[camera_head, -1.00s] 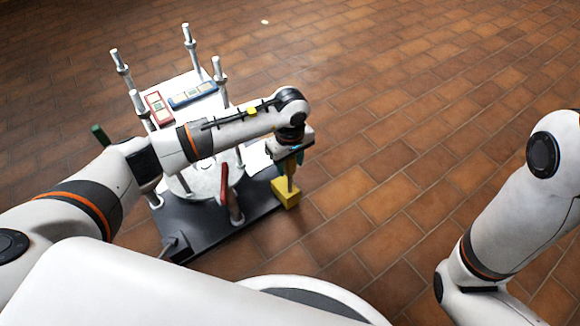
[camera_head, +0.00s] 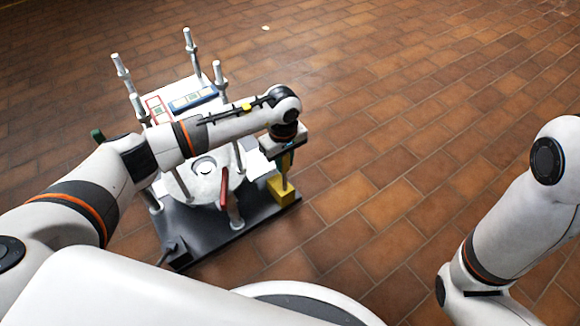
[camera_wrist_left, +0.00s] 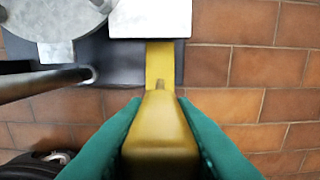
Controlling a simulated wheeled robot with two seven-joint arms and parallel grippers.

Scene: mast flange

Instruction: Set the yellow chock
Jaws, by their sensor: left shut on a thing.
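The yellow chock (camera_head: 281,189) is at the right end of the dark base plate (camera_head: 205,238) in the head view. My left gripper (camera_head: 284,163) points down above the plate's right end and is shut on the chock's upper part. In the left wrist view the green fingers (camera_wrist_left: 160,140) press on both sides of the chock (camera_wrist_left: 160,68). Its lower, narrower part lies over the dark plate, beside the pale block (camera_wrist_left: 150,18). I cannot tell whether it rests on the plate. My right gripper is out of view.
A white round flange (camera_head: 205,178) stands on the plate among upright metal posts, with a red lever (camera_head: 224,190) in front. Red and blue framed pieces (camera_head: 194,99) lie on the white top behind. The brown tiled floor to the right is clear.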

